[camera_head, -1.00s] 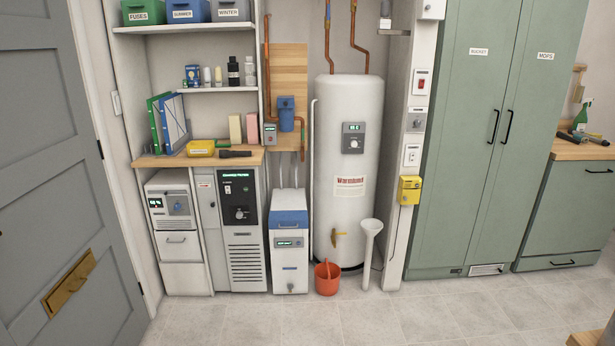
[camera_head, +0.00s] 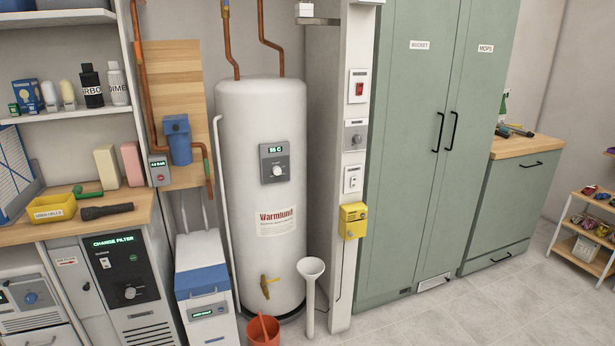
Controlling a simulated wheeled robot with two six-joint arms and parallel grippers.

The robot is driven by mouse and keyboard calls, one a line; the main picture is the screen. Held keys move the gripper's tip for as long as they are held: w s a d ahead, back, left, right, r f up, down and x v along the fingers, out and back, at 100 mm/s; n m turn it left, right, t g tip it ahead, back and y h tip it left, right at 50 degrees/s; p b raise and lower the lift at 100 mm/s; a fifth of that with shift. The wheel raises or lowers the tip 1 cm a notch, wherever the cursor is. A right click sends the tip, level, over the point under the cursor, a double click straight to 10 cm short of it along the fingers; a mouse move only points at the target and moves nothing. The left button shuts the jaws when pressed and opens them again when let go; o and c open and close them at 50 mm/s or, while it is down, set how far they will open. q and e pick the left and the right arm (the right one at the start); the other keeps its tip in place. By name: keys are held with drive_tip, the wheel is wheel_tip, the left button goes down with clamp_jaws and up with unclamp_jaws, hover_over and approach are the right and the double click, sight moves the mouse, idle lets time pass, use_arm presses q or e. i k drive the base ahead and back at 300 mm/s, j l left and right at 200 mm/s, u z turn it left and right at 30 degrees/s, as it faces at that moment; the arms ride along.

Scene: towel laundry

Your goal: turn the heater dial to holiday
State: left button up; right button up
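A tall white water heater (camera_head: 250,140) labelled Warmlund stands in the middle of the view. On its upper front is a grey control panel (camera_head: 264,164) with a lit display that reads 55 C. A round pale dial (camera_head: 278,171) sits on that panel below the display. The dial's markings are too small to read. Neither of my grippers is in view, and nothing covers the dial.
An orange-red bucket (camera_head: 262,331) and a white funnel-topped stand (camera_head: 311,290) are on the floor before the heater. Tall green cabinets (camera_head: 420,170) stand right.

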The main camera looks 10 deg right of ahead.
sight(275, 170)
drive_tip(key=z, duration=0.15)
drive_tip(key=i+l, duration=1.05)
drive_tip(key=i, duration=0.2)
